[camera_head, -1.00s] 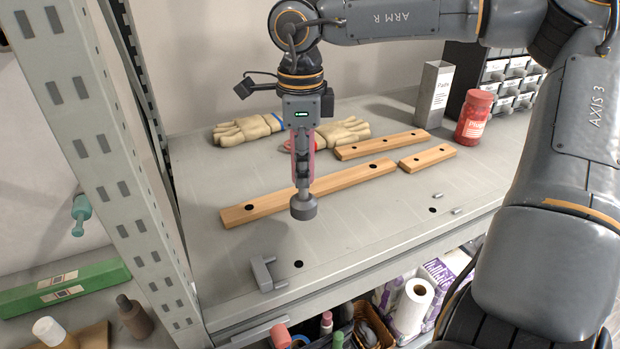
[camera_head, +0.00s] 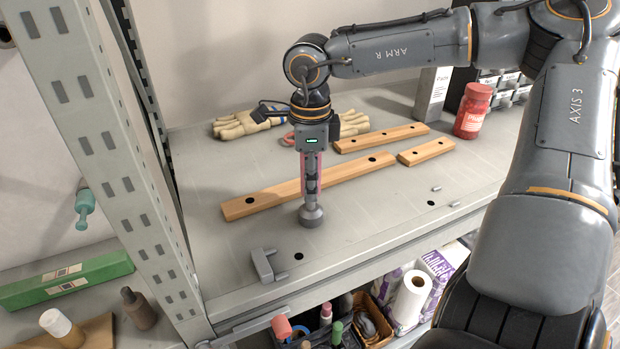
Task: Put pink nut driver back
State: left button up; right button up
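My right gripper (camera_head: 312,188) points down and is shut on the pink nut driver (camera_head: 319,170). Its pink handle shows on both sides of the dark fingers, and a grey round end (camera_head: 311,216) hangs below. The tool is upright over the grey shelf (camera_head: 370,215), in front of a long wooden strip with holes (camera_head: 270,197). I cannot tell whether its end touches the shelf. My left gripper is not in view.
Two shorter wooden strips (camera_head: 380,138) (camera_head: 425,151), gloves (camera_head: 240,124) and a red jar (camera_head: 473,112) lie behind. A grey bracket (camera_head: 262,264) is near the front edge. A rack post (camera_head: 120,170) stands at left, with a teal tool (camera_head: 84,205) beyond it.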

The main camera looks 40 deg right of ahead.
jog(key=shift+o, duration=0.9)
jog(key=shift+r, duration=0.15)
notch_tip(320, 180, up, 12)
jog(key=shift+f+b, duration=0.1)
jog(key=shift+b, duration=0.35)
